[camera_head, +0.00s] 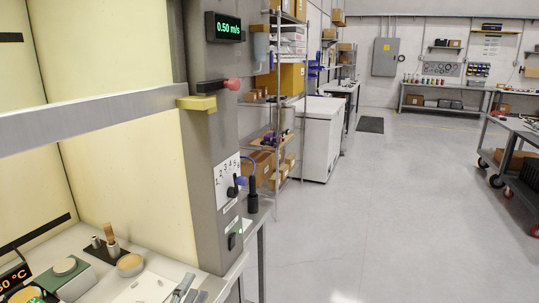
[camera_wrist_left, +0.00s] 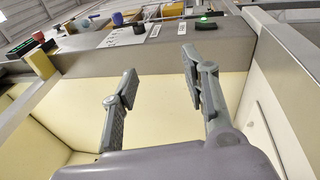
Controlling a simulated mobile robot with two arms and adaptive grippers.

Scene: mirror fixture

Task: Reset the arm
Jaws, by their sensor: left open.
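My left gripper (camera_head: 187,288) shows at the bottom edge of the head view, low over the light worktop inside a cabinet with cream walls. Only its grey finger parts show there; the rest is cut off by the frame. In the left wrist view my left gripper (camera_wrist_left: 158,64) has its two jointed grey fingers spread apart. Nothing is between them, and the cabinet's cream wall and grey frame lie behind. My right gripper is in neither view.
A grey post (camera_head: 208,120) carries a green display (camera_head: 224,27), a red knob (camera_head: 233,84) and a numbered dial plate (camera_head: 227,180). A metal sash bar (camera_head: 95,115) crosses the opening. A hot plate (camera_head: 62,277) and small containers crowd the worktop's left. Open floor (camera_head: 400,200) lies right.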

